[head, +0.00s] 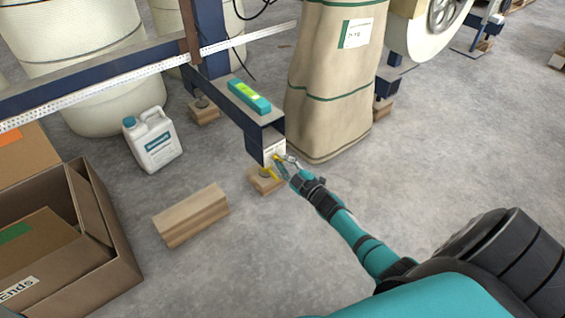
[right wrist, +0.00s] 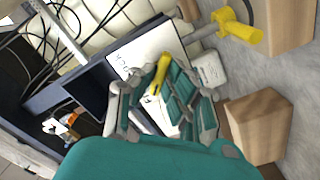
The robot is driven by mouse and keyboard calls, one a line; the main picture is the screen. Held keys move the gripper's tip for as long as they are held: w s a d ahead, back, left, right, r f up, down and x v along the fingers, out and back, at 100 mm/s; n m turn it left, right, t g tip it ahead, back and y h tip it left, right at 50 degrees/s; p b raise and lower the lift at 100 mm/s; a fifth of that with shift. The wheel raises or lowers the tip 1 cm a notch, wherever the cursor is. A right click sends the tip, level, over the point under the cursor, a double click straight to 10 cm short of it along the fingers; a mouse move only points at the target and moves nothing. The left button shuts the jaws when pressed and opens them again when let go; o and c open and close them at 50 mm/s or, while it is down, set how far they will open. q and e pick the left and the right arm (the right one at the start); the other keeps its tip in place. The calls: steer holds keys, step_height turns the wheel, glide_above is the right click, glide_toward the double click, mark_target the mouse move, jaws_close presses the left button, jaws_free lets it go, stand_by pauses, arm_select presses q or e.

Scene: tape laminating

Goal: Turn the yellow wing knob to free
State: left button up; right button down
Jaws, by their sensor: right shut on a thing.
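The yellow wing knob (right wrist: 161,70) shows in the right wrist view between the fingers of my right gripper (right wrist: 160,92), in front of a white label plate (right wrist: 140,50). The gripper is shut on it. In the head view my right gripper (head: 284,168) is at the end of the dark blue beam (head: 262,136), low over the floor. There the knob is mostly hidden by the fingers, with only small yellow parts showing. A second yellow winged part (right wrist: 240,28) sits on a grey rod to the right in the wrist view. My left gripper is out of view.
A teal level (head: 249,97) lies on the beam. A wooden block (head: 265,184) stands under the beam end, and another block (head: 190,213) lies to the left. A white jug (head: 153,142), an open carton (head: 112,262) and a tall wrapped sack (head: 330,85) stand around. The floor at right is clear.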

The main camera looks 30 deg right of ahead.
steer(key=shift+f, duration=0.1)
steer(key=c, duration=1.4)
jaws_free()
steer(key=shift+s, duration=0.15)
steer(key=s, duration=0.8)
steer(key=s+d, duration=0.1)
steer(key=s, duration=0.2)
steer(key=shift+s, duration=0.4)
